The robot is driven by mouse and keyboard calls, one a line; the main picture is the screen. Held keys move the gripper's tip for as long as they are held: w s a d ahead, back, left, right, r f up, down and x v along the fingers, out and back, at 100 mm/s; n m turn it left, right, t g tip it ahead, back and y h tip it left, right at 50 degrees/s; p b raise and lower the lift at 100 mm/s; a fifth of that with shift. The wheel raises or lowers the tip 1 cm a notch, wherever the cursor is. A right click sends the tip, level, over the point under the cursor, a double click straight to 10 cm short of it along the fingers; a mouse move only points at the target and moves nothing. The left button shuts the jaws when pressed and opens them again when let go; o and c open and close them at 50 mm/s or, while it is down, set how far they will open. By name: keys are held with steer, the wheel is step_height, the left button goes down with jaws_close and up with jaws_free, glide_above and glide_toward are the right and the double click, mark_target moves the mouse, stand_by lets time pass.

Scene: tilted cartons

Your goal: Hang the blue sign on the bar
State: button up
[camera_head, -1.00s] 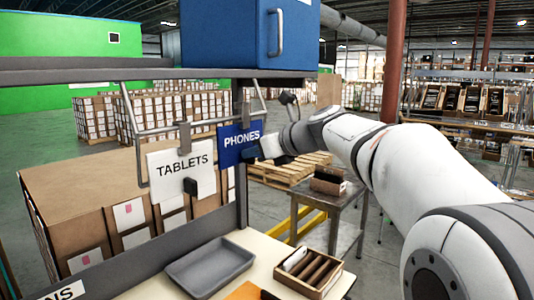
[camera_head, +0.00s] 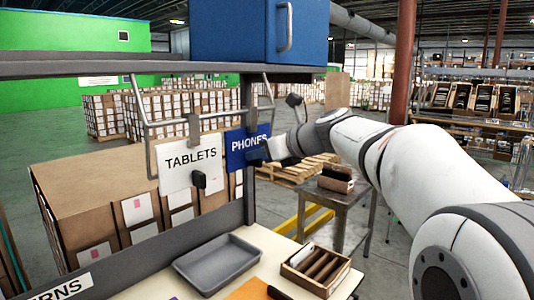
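The blue sign (camera_head: 240,148) reads PHONES and is upright at the right end of the hanging bar (camera_head: 185,127), just right of the white TABLETS sign (camera_head: 188,164). A hook at its top meets the bar's height; I cannot tell whether the hook bears on the bar. My gripper (camera_head: 266,150) is at the blue sign's right edge and covers part of it. The fingers are small and dark here, so their closure on the sign is unclear. The TABLETS sign hangs from the bar by a grey clip, with a black clip on its face.
A grey shelf (camera_head: 90,68) with a blue cabinet (camera_head: 240,30) is above the bar. Below are a grey tray (camera_head: 217,262) and a wooden divided box (camera_head: 316,268) on the bench. A grey post stands behind the blue sign. Cartons stand behind at left.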

steer(key=shift+o, duration=0.5)
steer(key=v, duration=0.7)
steer(key=s+d+f+n+g+h, duration=0.3)
steer(key=s+f+n+h, duration=0.1)
steer(key=s+f+n, duration=0.9)
steer(key=s+d+f+n+g+h, duration=0.3)
steer(key=s+f+n, duration=1)
steer(key=f, duration=0.5)
steer(key=d+n+h, duration=0.1)
steer(key=h, duration=0.1)
steer(key=shift+s+d+f+g+h+b, duration=0.15)
steer(key=shift+s+f+g+h+b, duration=0.15)
steer(key=shift+g, duration=0.1)
